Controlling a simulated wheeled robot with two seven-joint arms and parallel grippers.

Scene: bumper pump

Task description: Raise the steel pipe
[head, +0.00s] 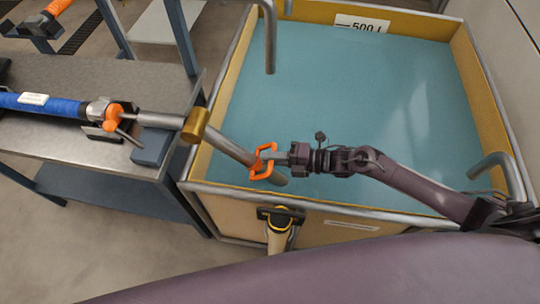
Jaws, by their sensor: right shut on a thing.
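The steel pipe (228,146) runs from a brass collar (196,124) down to the right, over the near left corner of the tank. Its lower end is at the blue-green surface, close to the near wall. My right gripper (262,161), with orange fingers, reaches in from the right and is shut on the pipe near this lower end. The fingers hide part of the pipe. A straight steel length (158,118) joins the collar to a blue cylinder (45,104) with an orange fitting, lying on the bench. My left gripper is not in view.
The tank (212,189) has tan walls, metal rims and a "500 L" label. Other bent pipes stand at its far rim (270,45) and right rim (497,162). The bench (60,143) stands at left.

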